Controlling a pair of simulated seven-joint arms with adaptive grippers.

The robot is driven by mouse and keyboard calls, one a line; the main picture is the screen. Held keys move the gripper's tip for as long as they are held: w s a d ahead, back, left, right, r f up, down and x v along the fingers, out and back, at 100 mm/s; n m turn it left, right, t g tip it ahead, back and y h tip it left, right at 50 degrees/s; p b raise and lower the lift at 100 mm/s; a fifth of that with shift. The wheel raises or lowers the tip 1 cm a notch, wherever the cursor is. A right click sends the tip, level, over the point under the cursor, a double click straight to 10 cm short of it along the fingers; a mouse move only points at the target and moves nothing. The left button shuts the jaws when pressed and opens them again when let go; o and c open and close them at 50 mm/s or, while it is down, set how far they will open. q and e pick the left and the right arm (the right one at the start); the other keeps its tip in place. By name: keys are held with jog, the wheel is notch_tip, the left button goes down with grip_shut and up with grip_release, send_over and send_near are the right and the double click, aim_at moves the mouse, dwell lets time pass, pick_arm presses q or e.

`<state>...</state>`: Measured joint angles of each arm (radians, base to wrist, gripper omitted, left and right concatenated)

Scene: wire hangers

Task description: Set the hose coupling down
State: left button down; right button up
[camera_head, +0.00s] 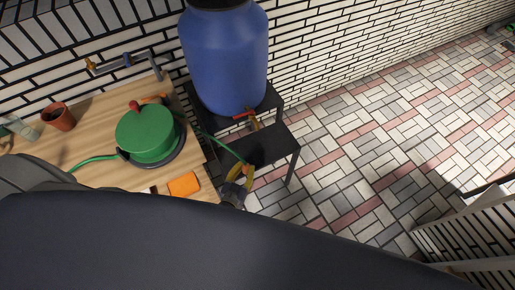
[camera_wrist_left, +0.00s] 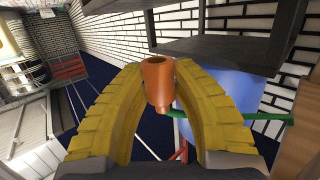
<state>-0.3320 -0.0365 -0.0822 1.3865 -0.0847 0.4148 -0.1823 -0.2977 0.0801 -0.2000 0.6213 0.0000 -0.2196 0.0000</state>
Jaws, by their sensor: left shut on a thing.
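My left gripper (camera_head: 241,174), with yellow fingers, is at the front edge of the black stand. In the left wrist view (camera_wrist_left: 158,78) its fingertips are closed on the orange hose coupling (camera_wrist_left: 158,84). The coupling is small and orange in the head view (camera_head: 249,171), mostly hidden by the fingers. A green hose (camera_wrist_left: 245,117) is attached to the coupling and runs back to the green hose reel (camera_head: 148,134) on the wooden bench. The coupling is held in the air, clear of the surfaces. My right gripper is not in view.
The black stepped stand (camera_head: 262,146) carries a blue barrel (camera_head: 225,60) with a red-handled tap (camera_head: 244,115). Its lower step is mostly bare. The wooden bench (camera_head: 90,108) holds a terracotta pot (camera_head: 59,116) and an orange block (camera_head: 184,184). Tiled floor (camera_head: 370,130) lies open to the right.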

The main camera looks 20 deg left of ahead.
pick_arm(q)
send_near(255, 156)
jog(key=w+r, duration=0.1)
jog(key=w, duration=0.2)
jog(key=w+r, duration=0.1)
jog(key=w, duration=0.2)
jog(key=w+r, duration=0.1)
jog(key=w, duration=0.2)
jog(key=shift+w+d, duration=0.25)
jog(key=shift+w, duration=0.15)
jog(key=shift+f, duration=0.8)
jog(key=shift+f, duration=0.1)
jog(key=c, duration=1.2)
grip_release()
jog(key=shift+o, duration=0.2)
jog(key=s+r, duration=0.2)
jog(key=s, duration=0.9)
jog(key=shift+s+a, duration=0.2)
jog(key=shift+a, duration=0.1)
jog(key=shift+o, duration=0.8)
jog(key=shift+s, duration=0.2)
